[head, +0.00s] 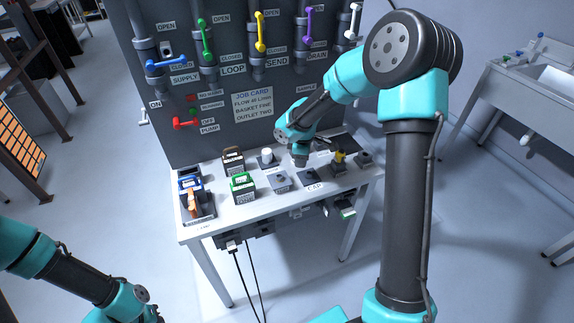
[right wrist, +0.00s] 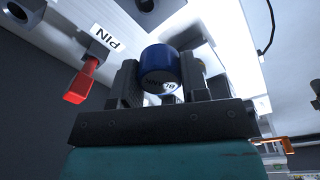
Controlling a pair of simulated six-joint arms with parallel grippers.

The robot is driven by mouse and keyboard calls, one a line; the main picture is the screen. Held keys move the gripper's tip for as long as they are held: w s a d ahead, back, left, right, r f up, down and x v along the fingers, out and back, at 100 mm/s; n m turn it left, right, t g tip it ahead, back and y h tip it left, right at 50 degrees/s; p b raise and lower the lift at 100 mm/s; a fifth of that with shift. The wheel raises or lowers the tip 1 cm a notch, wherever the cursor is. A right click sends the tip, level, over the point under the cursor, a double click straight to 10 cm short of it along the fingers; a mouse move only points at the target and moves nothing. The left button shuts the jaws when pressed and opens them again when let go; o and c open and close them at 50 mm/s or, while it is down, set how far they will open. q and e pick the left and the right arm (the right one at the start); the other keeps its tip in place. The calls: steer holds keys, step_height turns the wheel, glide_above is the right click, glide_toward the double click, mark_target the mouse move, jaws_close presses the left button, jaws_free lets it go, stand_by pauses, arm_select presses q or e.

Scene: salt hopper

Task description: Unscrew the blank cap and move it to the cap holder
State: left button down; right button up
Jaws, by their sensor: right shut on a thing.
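My right gripper (head: 300,160) points down over the white table, above its row of small stations. In the right wrist view the gripper (right wrist: 168,85) is shut on a round blue cap (right wrist: 158,62). Dark upside-down lettering on a pale patch at the cap's lower side looks like BLANK. In the head view the cap is hidden by the gripper. I cannot tell whether it still touches a fitting. A dark square holder (head: 309,177) stands behind the CAP label (head: 314,187) at the table's front. My left arm shows at lower left, its fingers out of view.
The white table (head: 222,213) also bears a green-topped block (head: 242,186), a brown-topped block (head: 233,160), blue and orange items at left, and a yellow-topped piece (head: 340,157). A grey valve panel (head: 220,105) rises behind. A red pin (right wrist: 84,80) shows beside the PIN label.

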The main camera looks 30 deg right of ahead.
mark_target(309, 173)
steer(key=shift+s+d+r+g, duration=0.1)
steer(key=shift+d+r+g, duration=0.1)
steer(key=shift+d, duration=0.7)
steer(key=shift+s+d+r+g, duration=0.1)
steer(key=shift+d+r+g, duration=0.1)
steer(key=shift+d, duration=0.65)
steer(key=shift+f, duration=0.15)
steer(key=shift+f, duration=2.8)
steer(key=shift+f, duration=1.5)
steer(key=o, duration=1.8)
steer(key=shift+c, duration=0.2)
steer(key=shift+r, duration=0.1)
steer(key=shift+r, duration=2.95)
